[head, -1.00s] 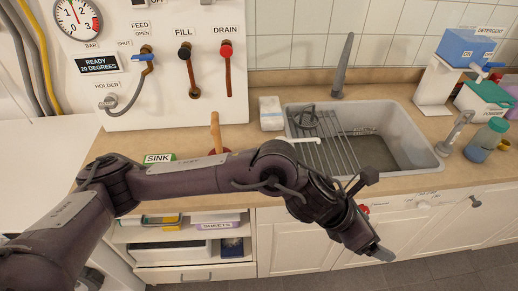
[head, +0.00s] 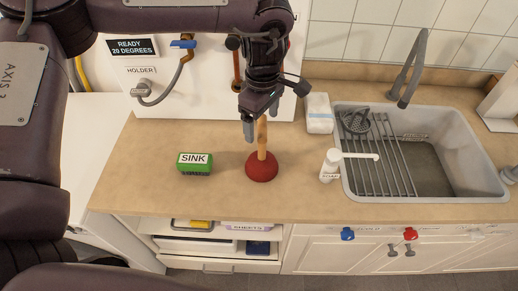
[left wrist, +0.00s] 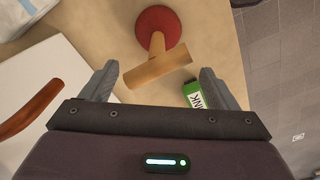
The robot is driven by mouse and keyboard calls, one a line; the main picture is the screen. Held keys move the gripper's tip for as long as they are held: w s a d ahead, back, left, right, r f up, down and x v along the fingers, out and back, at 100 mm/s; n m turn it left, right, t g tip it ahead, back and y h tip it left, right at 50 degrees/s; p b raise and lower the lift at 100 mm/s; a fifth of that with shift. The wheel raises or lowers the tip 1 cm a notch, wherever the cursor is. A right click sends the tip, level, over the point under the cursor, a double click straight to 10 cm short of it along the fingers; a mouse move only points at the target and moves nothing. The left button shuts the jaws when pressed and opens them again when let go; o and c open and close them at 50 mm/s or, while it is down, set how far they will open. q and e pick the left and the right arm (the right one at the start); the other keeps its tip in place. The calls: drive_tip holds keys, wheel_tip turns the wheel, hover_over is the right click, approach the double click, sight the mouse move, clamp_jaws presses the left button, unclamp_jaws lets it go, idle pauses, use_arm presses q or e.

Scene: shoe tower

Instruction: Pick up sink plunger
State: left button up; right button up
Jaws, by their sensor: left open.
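The sink plunger (head: 262,167) stands upright on the counter, with a red rubber cup and a wooden handle topped by a crosspiece. My left gripper (head: 255,122) is above the counter at the top of the handle, pointing down. In the left wrist view the plunger (left wrist: 158,29) shows with its wooden crosspiece (left wrist: 158,70) just ahead of and between the two open fingers (left wrist: 158,85). No contact shows. The right gripper is not in view.
The control panel (head: 170,75) rises behind. The counter front (head: 230,205) is clear.

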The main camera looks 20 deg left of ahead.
sight(262, 149)
use_arm(q)
wheel_tip(262, 149, down, 3)
drive_tip(key=shift+d+r+p, duration=0.1)
drive_tip(key=shift+p, duration=0.75)
drive_tip(key=f, duration=0.1)
drive_tip(key=f+p, duration=0.1)
drive_tip(key=f, duration=0.1)
drive_tip(key=shift+w+a, duration=0.25)
drive_tip(key=shift+w, duration=0.1)
drive_tip(key=shift+d+f+p, duration=0.1)
drive_tip(key=shift+f+p, duration=0.2)
drive_tip(key=shift+f, duration=0.3)
drive_tip(key=c, duration=1.6)
clamp_jaws()
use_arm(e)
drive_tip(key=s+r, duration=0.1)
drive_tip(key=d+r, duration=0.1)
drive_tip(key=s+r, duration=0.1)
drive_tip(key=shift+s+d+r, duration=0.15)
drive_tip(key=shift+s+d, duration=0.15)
